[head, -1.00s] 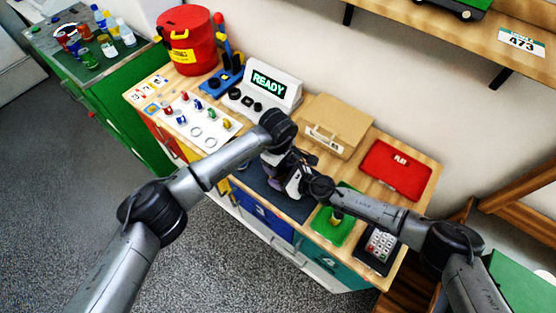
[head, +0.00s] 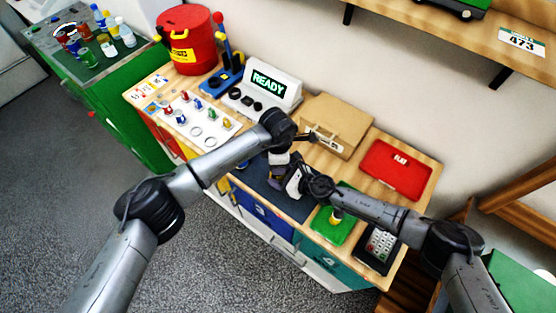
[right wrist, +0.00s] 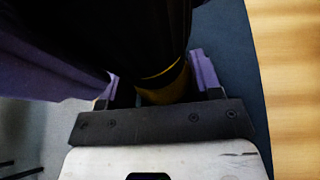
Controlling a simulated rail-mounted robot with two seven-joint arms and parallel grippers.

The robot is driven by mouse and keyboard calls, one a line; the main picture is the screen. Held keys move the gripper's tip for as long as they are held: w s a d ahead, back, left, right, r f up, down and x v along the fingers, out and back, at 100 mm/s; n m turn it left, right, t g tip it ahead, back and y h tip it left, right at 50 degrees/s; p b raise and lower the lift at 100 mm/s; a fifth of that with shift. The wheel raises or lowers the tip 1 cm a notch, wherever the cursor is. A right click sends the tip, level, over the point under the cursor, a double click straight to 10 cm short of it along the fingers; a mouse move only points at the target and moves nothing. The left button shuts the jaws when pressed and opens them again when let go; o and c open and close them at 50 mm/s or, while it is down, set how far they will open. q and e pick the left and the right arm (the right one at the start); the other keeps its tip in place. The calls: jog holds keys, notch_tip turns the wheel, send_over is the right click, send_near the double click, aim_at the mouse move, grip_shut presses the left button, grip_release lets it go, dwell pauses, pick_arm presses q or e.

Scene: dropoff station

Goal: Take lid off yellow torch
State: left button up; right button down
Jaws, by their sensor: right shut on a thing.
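The yellow torch (right wrist: 168,84) shows in the right wrist view as a yellow band between my purple fingertips, with a dark part above it. My right gripper (right wrist: 158,90) is shut on it. In the head view the right hand (head: 294,182) is over the dark mat, and the torch is mostly hidden by the hands. My left gripper (head: 276,166) is close beside the right one; its fingers are too small and covered to tell open from shut. A large purple and dark shape at the upper left of the right wrist view is close to the torch. I cannot make out the lid separately.
A dark mat (head: 253,177) lies under the hands. A tan case (head: 338,116) and a red box (head: 395,170) are behind and right. A green tray (head: 330,228) and keypad (head: 379,248) stand right. The READY display (head: 268,85) and white peg board (head: 197,120) are left.

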pick_arm(q)
jog(key=shift+n, duration=0.8)
jog(key=o, duration=1)
